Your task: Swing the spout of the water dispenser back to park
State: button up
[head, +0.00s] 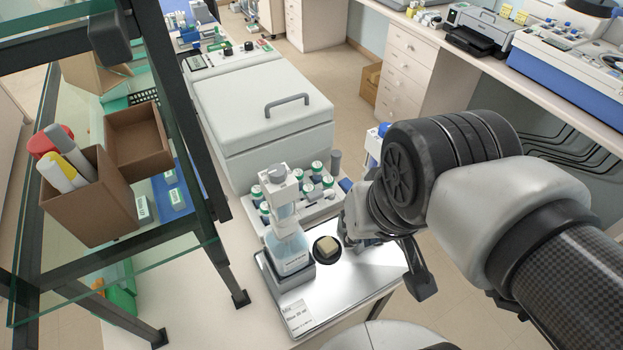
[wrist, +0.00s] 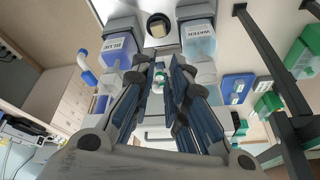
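The water dispenser (head: 290,250), a clear bottle with pale blue liquid on a grey base and a white head, stands upright on the silver tray. In the wrist view its bottle (wrist: 199,40), labelled WATER, is at the upper right. Its white head (head: 279,178) is seen from above; the spout's exact direction is unclear. My gripper (wrist: 169,65) has its two dark blue fingers apart, with a narrow empty gap between them. The fingers appear right of the water dispenser in the head view, partly hidden by my arm. I see no contact with the dispenser.
A bottle labelled BLUE (wrist: 114,52) stands at the other side. A dark round dish (head: 327,257) with a beige piece sits on the tray (head: 343,293). Several green-capped vials (head: 316,166) stand behind. A glass shelf frame (head: 205,230) is left; a grey lidded machine (head: 240,100) is behind.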

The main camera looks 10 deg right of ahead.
jog(key=o, duration=0.4)
jog(key=w+r+m+p, duration=0.1)
jog(key=w+r+p, duration=0.1)
jog(key=p, duration=0.1)
jog(key=w+a+r+m+g+p, duration=0.1)
jog(key=w+r+m+p, duration=0.1)
jog(key=r+p, duration=0.1)
jog(key=w+r+m+g+p, duration=0.1)
jog(key=w+r+m+p, duration=0.1)
jog(key=r, duration=0.1)
jog(key=shift+w+a+r+p, duration=0.1)
jog(key=shift+w+a+p, duration=0.1)
jog(key=shift+w+p, duration=0.15)
notch_tip(320, 180, up, 3)
jog(key=m+g+p, duration=0.2)
jog(key=m+p, duration=0.6)
jog(key=p, duration=0.2)
send_over(312, 195)
notch_tip(312, 195, down, 18)
jog(key=shift+b, duration=0.35)
grip_shut()
